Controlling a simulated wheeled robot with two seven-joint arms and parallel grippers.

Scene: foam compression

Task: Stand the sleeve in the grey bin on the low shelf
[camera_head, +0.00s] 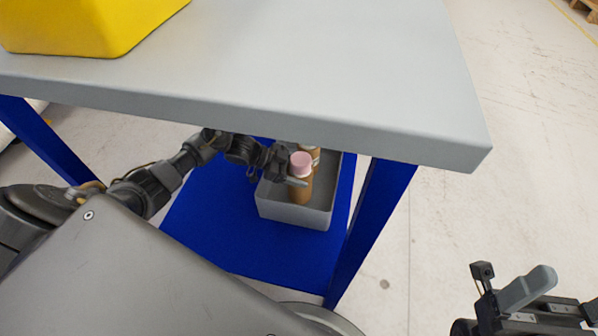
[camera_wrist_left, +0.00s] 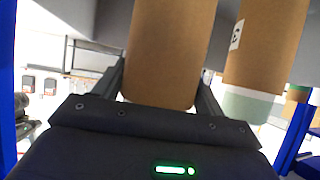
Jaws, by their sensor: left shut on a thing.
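A brown sleeve (camera_head: 301,190) with a pink top (camera_head: 301,164) stands about upright at the grey bin (camera_head: 292,213) on the low blue shelf (camera_head: 215,230). My left gripper (camera_head: 290,181) is shut on it from the left; the sleeve also shows between the fingers in the left wrist view (camera_wrist_left: 170,50). Its lower end appears to be behind the bin's front wall; I cannot tell whether it touches the floor. Another brown sleeve (camera_head: 315,157) is just behind it, partly hidden. In the left wrist view it has a pale green end (camera_wrist_left: 247,105). My right gripper (camera_head: 525,289) is outside the table at lower right.
The grey tabletop (camera_head: 330,65) overhangs the shelf and the bin, with a yellow container (camera_head: 85,25) on it. A blue table leg (camera_head: 375,220) stands just right of the bin.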

